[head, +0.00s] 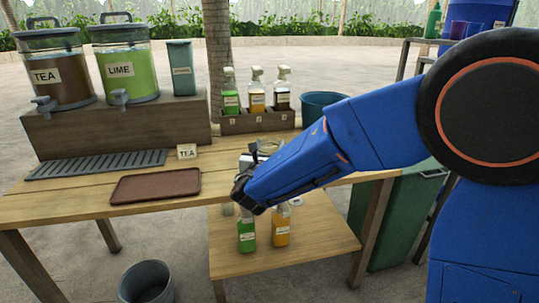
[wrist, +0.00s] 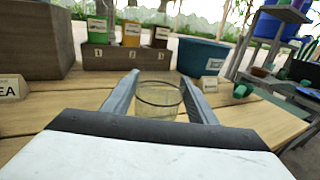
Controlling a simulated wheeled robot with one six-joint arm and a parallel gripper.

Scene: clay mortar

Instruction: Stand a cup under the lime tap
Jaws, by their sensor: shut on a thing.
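The lime dispenser (head: 128,75), a clear jar of green liquid labelled LIME, stands on a wooden riser at the left. Its grey lime tap (head: 119,96) faces the front, above the table. My gripper (wrist: 158,98) is shut on a clear cup (wrist: 158,112), with one finger on each side of it. In the head view my gripper (head: 255,158) is over the table's right part, to the right of the TEA card; my arm hides much of the cup. I cannot tell whether the cup touches the table.
A tea dispenser (head: 62,75) stands left of the lime one. A dark slatted drip tray (head: 95,165) lies before the riser (head: 120,130), with a brown tray (head: 155,186) in front. A bottle rack (head: 257,121) and blue tub (head: 322,105) stand behind my gripper.

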